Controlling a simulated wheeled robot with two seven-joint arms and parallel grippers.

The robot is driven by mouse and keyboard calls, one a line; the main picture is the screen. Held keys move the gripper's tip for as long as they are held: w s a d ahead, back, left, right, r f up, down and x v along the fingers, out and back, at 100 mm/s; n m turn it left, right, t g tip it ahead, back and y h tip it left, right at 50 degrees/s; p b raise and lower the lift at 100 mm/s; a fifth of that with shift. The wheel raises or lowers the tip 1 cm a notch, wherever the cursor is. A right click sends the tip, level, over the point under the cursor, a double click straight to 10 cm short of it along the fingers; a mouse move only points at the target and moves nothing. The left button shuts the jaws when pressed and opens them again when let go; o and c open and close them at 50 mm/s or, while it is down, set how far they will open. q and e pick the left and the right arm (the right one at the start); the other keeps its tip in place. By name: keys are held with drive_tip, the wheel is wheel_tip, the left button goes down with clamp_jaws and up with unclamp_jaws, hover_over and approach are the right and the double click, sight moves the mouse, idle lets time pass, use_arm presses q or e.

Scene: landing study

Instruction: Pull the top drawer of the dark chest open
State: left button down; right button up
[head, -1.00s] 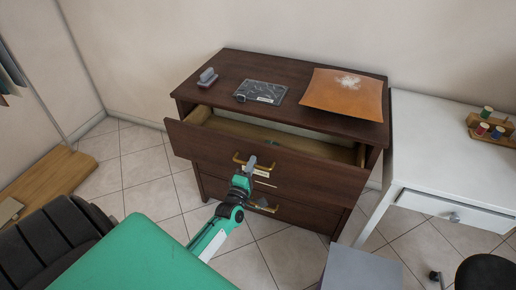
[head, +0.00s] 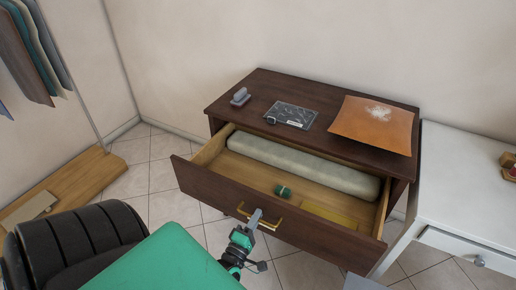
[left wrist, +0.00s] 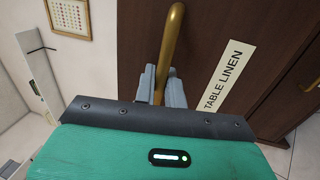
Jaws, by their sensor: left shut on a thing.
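The dark chest (head: 268,83) stands against the wall. Its top drawer (head: 212,190) is pulled well out. Inside lie a long pale roll (head: 300,163), a small green item (head: 283,191) and a flat yellow piece (head: 328,216). My left gripper (head: 255,217) is at the brass handle (head: 276,225) on the drawer front. In the left wrist view its fingers (left wrist: 163,86) are shut on the brass handle (left wrist: 172,40). A "TABLE LINEN" label (left wrist: 223,78) is beside the handle. My right gripper is not in view.
On the chest top are a small grey object (head: 240,96), a dark packet (head: 290,115) and an orange sheet (head: 372,124) with white powder. A white desk (head: 455,180) is at the right. A black chair (head: 75,240) is at the lower left.

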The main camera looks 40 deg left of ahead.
use_arm(q)
drive_tip(key=c, duration=1.6)
unclamp_jaws()
drive_tip(key=shift+o, duration=0.2)
drive_tip(key=shift+s+f, duration=0.1)
drive_tip(key=shift+s, duration=0.05)
